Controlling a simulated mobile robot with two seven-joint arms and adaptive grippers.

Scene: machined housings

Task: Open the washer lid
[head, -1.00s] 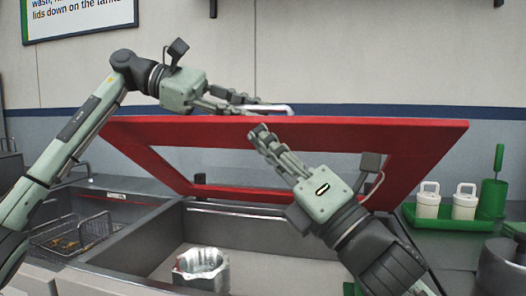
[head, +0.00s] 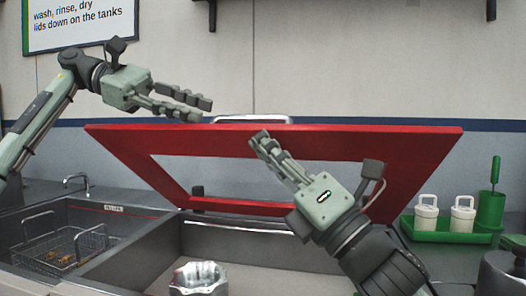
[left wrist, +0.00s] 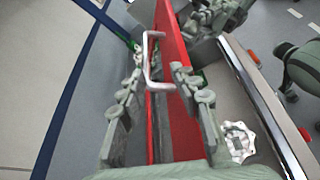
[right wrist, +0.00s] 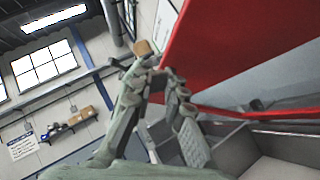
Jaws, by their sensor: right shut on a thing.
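The washer lid (head: 420,155) is a red frame with an open middle. It stands tilted up at the back of the grey tank (head: 135,262). Its pale metal handle (head: 250,119) is on the top edge and also shows in the left wrist view (left wrist: 148,62). My left gripper (head: 200,109) is open and empty, up and left of the handle; the left wrist view shows its fingers apart. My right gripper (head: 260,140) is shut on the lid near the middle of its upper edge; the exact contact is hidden. The lid fills the upper right of the right wrist view (right wrist: 235,50).
A machined housing (head: 198,279) sits inside the tank. A wire basket (head: 60,250) with brownish parts is in the left tank. A green tray (head: 440,236) with two white-lidded containers and a green brush holder (head: 491,208) stand at right. A sign (head: 80,22) hangs behind.

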